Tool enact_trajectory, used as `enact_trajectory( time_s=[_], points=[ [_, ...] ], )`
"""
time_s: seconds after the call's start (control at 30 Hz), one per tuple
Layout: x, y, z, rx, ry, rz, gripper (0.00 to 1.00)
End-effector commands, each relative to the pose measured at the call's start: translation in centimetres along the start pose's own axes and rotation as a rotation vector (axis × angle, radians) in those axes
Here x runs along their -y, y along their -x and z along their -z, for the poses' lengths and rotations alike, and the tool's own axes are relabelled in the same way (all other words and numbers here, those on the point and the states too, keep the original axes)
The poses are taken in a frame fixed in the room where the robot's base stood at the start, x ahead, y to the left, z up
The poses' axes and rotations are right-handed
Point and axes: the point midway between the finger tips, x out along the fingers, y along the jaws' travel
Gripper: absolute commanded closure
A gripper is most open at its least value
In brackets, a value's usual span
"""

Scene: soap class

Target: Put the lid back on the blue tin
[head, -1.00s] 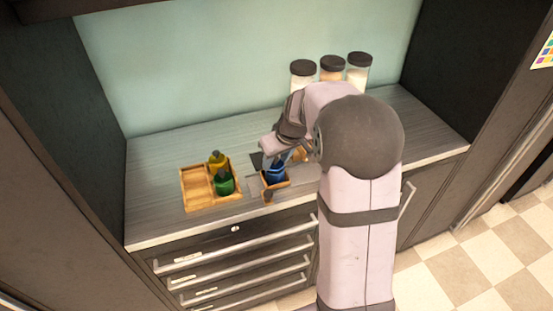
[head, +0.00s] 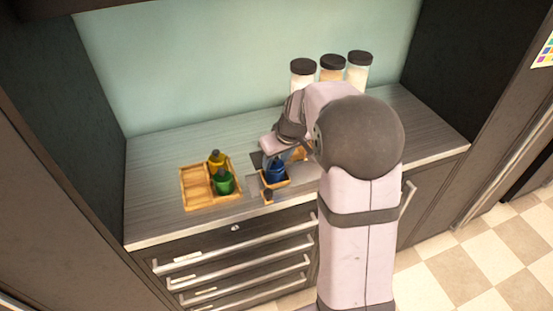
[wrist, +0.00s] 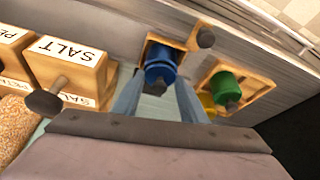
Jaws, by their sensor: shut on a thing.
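A blue container (head: 276,175) with a dark top stands in a small wooden tray (head: 284,184) near the front of the counter. In the wrist view, the blue container (wrist: 160,72) shows its dark knob-like top facing me. My gripper (wrist: 160,80) has one finger on each side of it and is shut on it. In the head view, my gripper (head: 274,158) is partly hidden by my own wrist. I cannot make out a separate loose lid.
A wooden tray (head: 199,184) to the left holds a green bottle (head: 223,182) and a yellow bottle (head: 216,160). Jars with black lids (head: 331,70) stand at the back. A wooden salt box (wrist: 66,68) is close at left in the wrist view. The left counter is clear.

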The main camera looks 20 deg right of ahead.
Motion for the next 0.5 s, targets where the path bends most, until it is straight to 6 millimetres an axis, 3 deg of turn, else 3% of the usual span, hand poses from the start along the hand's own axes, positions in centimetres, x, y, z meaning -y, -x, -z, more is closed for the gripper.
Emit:
enact_trajectory(
  time_s=[0.37, 0.4, 0.5],
  points=[
    [-0.01, 0.00, 0.02, -0.001, 0.000, 0.000, 0.82],
    [-0.01, 0.00, 0.02, -0.001, 0.000, 0.000, 0.59],
    [-0.01, 0.00, 0.01, 0.000, 0.000, 0.000, 0.40]
  ],
)
